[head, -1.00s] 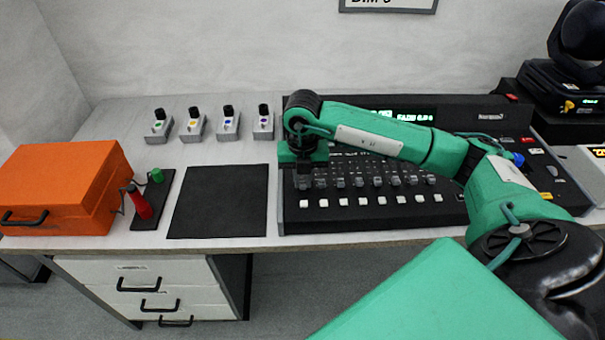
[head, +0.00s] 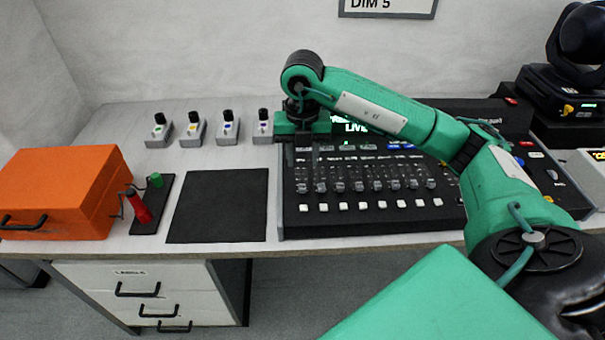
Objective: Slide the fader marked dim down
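The black mixing console (head: 455,222) lies on the right part of the desk. It has a row of grey faders (head: 358,186) with white square buttons below. The faders' labels are too small to read, so I cannot tell which one is marked dim. The wall sign (head: 387,4) reads "DIM 5". My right gripper (head: 302,160) points down over the console's left end, behind the leftmost fader caps. It appears raised off them, and nothing shows in it. Whether its fingers are open or shut is unclear. My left gripper is not in view.
Several small grey switch boxes (head: 228,128) stand left of the console. A black mat (head: 218,204), a red-and-green handled piece (head: 140,207) and an orange case (head: 62,192) lie further left. A moving-head light (head: 562,92) stands at the back right.

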